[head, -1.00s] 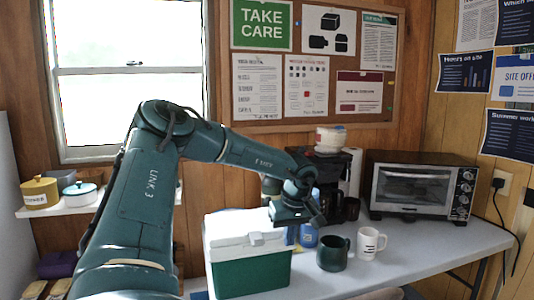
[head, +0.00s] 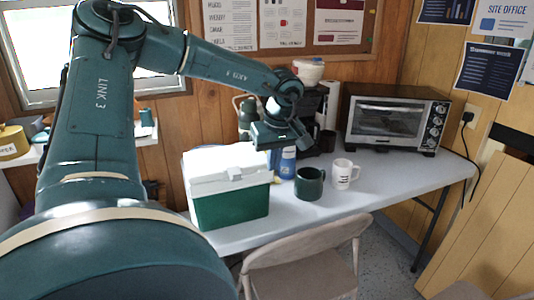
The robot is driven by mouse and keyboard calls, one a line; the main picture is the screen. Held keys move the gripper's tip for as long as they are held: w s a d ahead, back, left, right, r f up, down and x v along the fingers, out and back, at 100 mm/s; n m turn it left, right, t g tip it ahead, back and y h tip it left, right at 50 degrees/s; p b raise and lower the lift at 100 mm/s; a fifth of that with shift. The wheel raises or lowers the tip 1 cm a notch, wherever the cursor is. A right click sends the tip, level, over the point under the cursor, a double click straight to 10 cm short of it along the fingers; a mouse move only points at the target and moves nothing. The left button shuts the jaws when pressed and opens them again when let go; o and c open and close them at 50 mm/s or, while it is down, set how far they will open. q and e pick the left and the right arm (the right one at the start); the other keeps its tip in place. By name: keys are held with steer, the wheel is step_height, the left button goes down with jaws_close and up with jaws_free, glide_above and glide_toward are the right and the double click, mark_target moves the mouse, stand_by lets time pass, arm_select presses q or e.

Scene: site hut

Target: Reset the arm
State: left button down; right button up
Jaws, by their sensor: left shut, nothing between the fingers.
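My left arm comes in from the left and bends across the upper middle of the head view. Its left gripper (head: 283,141) is above the table, between the cool box and the mugs, and is shut with nothing in it. The fingertips are small and partly hidden behind the gripper body. My right gripper is not in view.
A green cool box with a white lid (head: 231,205), a dark green mug (head: 309,184) and a white mug (head: 343,174) stand on the table (head: 402,180). A toaster oven (head: 396,120) is behind. A folding chair (head: 305,262) stands in front.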

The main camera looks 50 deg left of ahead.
arm_select(q)
steer(key=s+d+r, duration=0.1)
steer(key=d, duration=0.4)
steer(key=shift+s+d+r, duration=0.25)
steer(key=shift+s+d, duration=0.05)
